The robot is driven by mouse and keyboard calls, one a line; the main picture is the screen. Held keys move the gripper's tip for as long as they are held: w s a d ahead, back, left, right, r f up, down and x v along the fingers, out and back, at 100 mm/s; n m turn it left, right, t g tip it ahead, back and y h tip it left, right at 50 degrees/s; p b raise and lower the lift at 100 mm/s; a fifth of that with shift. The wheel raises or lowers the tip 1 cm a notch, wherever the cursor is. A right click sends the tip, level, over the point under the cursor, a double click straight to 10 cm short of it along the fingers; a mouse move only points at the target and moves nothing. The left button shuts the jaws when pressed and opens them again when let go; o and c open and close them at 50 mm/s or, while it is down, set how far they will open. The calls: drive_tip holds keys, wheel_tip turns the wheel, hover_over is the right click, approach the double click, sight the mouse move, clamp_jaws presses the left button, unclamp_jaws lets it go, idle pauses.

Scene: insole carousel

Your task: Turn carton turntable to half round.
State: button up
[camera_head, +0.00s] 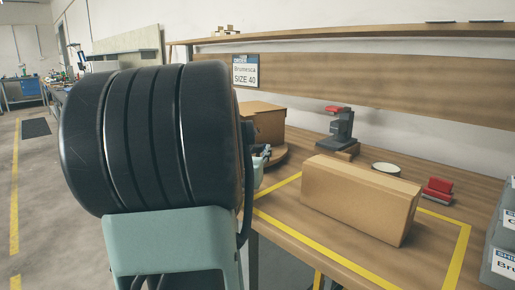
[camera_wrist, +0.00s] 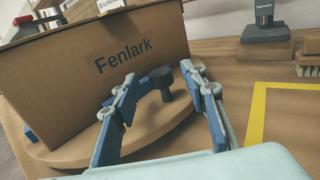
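The carton turntable (camera_wrist: 180,128) is a round wooden disc on the bench, with a dark upright knob (camera_wrist: 165,84) near its edge. A brown carton (camera_wrist: 75,75) marked "Fenlark" stands on it, its labelled side facing the wrist camera. In the head view the carton (camera_head: 264,122) and turntable edge (camera_head: 277,158) show partly behind my arm. My gripper (camera_wrist: 162,86) is open, low over the disc, with its fingers to either side of the knob. I cannot tell whether either finger touches it.
A long closed box (camera_head: 355,195) lies inside a yellow taped outline (camera_head: 462,250) on the bench. Behind it stand a dark device with a red top (camera_head: 342,130), a pale round dish (camera_head: 386,168) and a red brush (camera_head: 438,188). Grey bins (camera_head: 500,235) are at the right edge.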

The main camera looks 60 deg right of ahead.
drive_tip(key=v, duration=0.8)
drive_tip(key=shift+a, duration=0.15)
